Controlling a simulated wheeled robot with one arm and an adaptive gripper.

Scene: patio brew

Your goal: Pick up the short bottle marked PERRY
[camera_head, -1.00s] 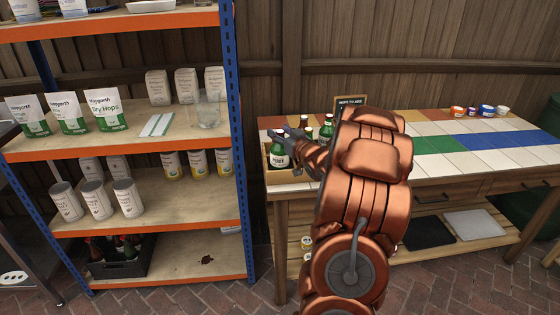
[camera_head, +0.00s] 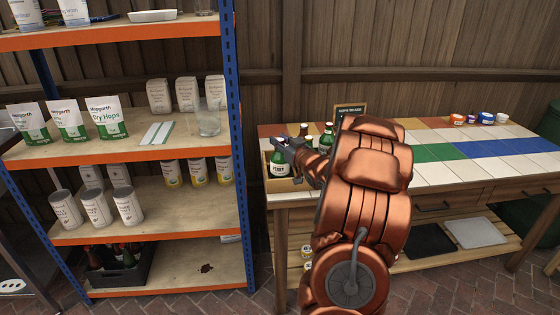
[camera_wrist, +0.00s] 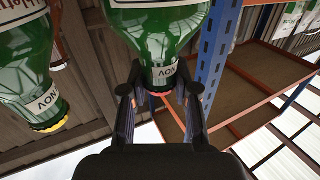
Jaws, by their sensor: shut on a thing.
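A green glass bottle with a pale label (camera_head: 279,169) stands in a wooden crate (camera_head: 287,185) at the left end of the tiled table. Its label is too small to read surely in the head view. My gripper (camera_head: 285,147) is at its upper part. In the wrist view, which shows things upside down, my gripper (camera_wrist: 158,98) is shut on the neck of a green bottle (camera_wrist: 163,40), one finger on each side. A second green bottle (camera_wrist: 25,75) with a yellow cap is beside it at the left.
More bottles (camera_head: 326,139) stand close by in the crate. A small dark sign (camera_head: 350,111) stands behind. Several small tubs (camera_head: 486,118) are at the table's back right. A blue-and-orange shelf rack (camera_head: 238,140) stands close at the left. The tiled top (camera_head: 480,162) is mostly clear.

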